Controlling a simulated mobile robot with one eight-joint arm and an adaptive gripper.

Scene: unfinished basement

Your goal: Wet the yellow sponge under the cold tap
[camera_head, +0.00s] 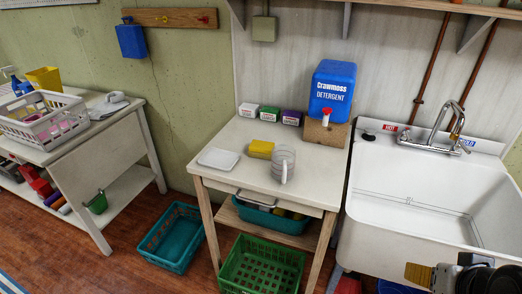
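The yellow sponge (260,149) lies on the small white-topped table, beside a clear grey mug (283,163). The tap (440,132) is a chrome swan-neck faucet at the back of the white sink (408,190). A red HOT label (390,128) is at its left and a blue COLD label (468,142) at its right, beside the right handle (460,148). No water shows. A dark part with a yellowish block, seemingly my gripper (462,278), is at the bottom right by the sink's front; its fingers are unclear, and it is far from the sponge.
A blue detergent jug (332,88) stands on a wooden block at the table's back, beside small boxes (270,114). A white dish (218,158) lies at the left. Green (262,264) and teal (171,236) crates are below. The sink basin looks empty.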

